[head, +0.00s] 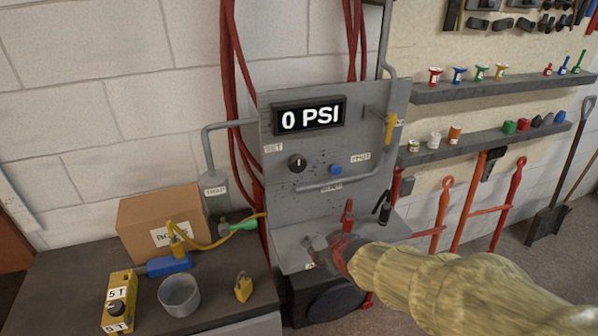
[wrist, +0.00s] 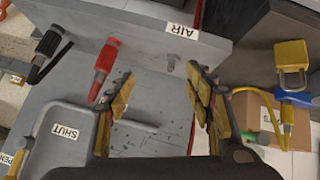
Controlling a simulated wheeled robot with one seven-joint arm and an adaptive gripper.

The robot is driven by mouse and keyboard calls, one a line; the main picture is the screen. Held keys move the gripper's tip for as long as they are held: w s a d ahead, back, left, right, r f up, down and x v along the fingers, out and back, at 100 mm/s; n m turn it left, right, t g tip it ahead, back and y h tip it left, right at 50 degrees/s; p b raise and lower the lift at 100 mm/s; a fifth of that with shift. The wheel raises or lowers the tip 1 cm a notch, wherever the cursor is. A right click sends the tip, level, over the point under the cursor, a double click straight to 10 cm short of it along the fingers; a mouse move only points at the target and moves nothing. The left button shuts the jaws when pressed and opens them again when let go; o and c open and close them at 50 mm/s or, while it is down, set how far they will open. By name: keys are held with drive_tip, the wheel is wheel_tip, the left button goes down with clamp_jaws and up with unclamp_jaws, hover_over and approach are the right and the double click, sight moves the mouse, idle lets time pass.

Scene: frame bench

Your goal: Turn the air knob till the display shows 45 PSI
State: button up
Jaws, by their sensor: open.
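The display (head: 308,117) on the grey panel reads 0 PSI. A label reading AIR (wrist: 181,30) shows in the wrist view, with a small grey stub (wrist: 170,64) close to it; I cannot tell whether this is the air knob. My gripper (wrist: 160,74) is open and empty, its yellowish fingers apart on either side of the stub in the picture. Contact cannot be seen. In the head view my gripper (head: 325,254) is low at the panel's front ledge, partly hidden by my arm. A black knob (head: 297,162) and a blue knob (head: 335,169) sit higher on the panel.
A red handle (wrist: 106,58) is close beside one finger, with a black handle (wrist: 48,42) farther left. A bent grey pipe and a SHUT label (wrist: 65,131) are near. The left bench holds a cardboard box (head: 160,222), padlocks and a grey cup (head: 179,295).

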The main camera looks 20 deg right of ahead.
drive_tip(key=shift+o, duration=0.3)
drive_tip(key=w+r+n+t, duration=0.2)
drive_tip(key=w+t, duration=0.1)
drive_tip(key=w, duration=0.3)
drive_tip(key=shift+a+r, duration=0.15)
drive_tip(key=shift+a, duration=0.05)
drive_tip(key=n+t+y, duration=0.2)
drive_tip(key=n+t, duration=0.2)
drive_tip(key=t, duration=0.2)
approach(300, 168)
drive_tip(key=w, duration=0.5)
drive_tip(key=w+b, duration=0.1)
drive_tip(key=w, duration=0.5)
drive_tip(key=shift+a+r, duration=0.1)
drive_tip(key=shift+a, duration=0.2)
drive_tip(key=shift+c, duration=0.6)
drive_tip(key=c, duration=1.1)
